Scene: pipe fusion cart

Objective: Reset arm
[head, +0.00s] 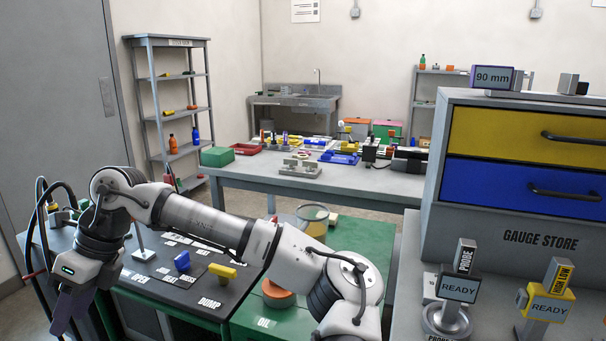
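My arm stretches from the lower middle of the head view to the left, over the black bench top. The finger gap does not show clearly, and I see no object between the fingers.
Dark cables (42,215) stand close left. A gauge cabinet (520,235) fills the right. A cluttered grey table (375,183) stands behind.

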